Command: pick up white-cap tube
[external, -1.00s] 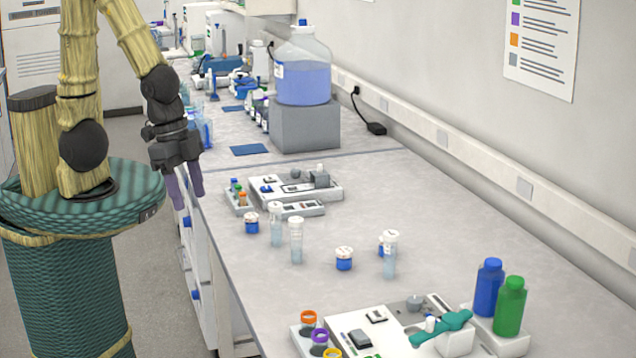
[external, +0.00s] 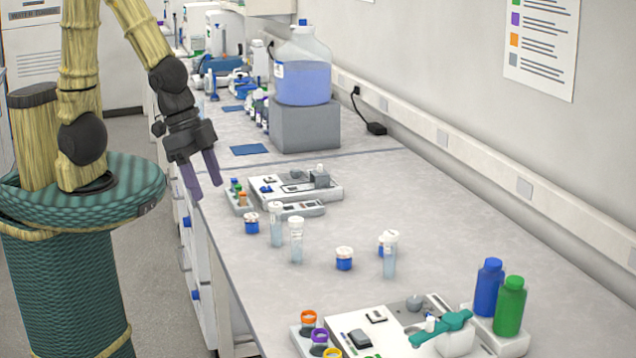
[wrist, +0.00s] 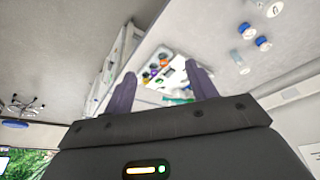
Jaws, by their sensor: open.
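Three clear tubes with white caps stand upright on the bench in the external view: a left tube (external: 276,231), a middle tube (external: 296,242) and a right tube (external: 389,256). Which one the task means I cannot tell. My gripper (external: 204,190) is open and empty, with purple fingers pointing down near the bench's left edge, apart from the tubes and to their left. In the wrist view my gripper (wrist: 160,85) also shows spread fingers with nothing between them. A tube (wrist: 239,61) shows there at the upper right, outside the fingers.
Small blue jars with white lids, such as a left jar (external: 251,224) and a centre jar (external: 344,259), stand among the tubes. A grey tray (external: 325,188) lies behind them. Blue (external: 488,288) and green (external: 510,306) bottles stand at front right. Bare bench (external: 470,235) lies right of the tubes.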

